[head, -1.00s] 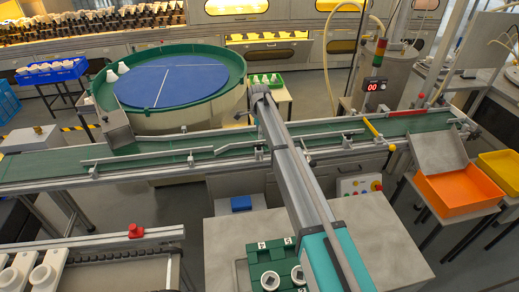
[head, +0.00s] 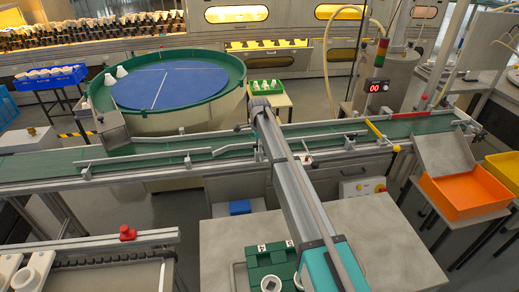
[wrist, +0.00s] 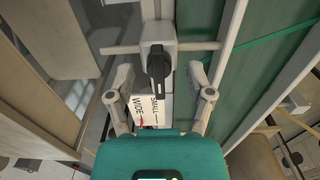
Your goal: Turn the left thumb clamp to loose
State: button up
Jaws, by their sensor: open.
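A thumb clamp (wrist: 158,65) with a black lever knob sits on a grey block in the wrist view. Its lever lies roughly along the picture's vertical. My gripper (wrist: 160,75) is open, with one finger on each side of the clamp and visible gaps to the knob. A white label (wrist: 148,108) reading "WIDE" and "SMALL", with a red mark, lies between the fingers, just below the knob. In the head view my arm reaches over the conveyor (head: 130,158), and my gripper is hidden there.
Guide rails (head: 130,153) run along the green belt. A round blue turntable (head: 170,85) stands behind it. An orange bin (head: 465,193) is at right.

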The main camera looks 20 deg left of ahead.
jog(key=shift+f, duration=0.2)
grip_shut()
dwell(0.4)
jog(key=shift+n, duration=0.3)
jog(key=n, duration=0.7)
jog(key=shift+n, duration=0.4)
jog(key=n, duration=0.4)
jog(key=shift+n, duration=0.3)
jog(key=n, duration=0.5)
jog(key=shift+w, duration=0.1)
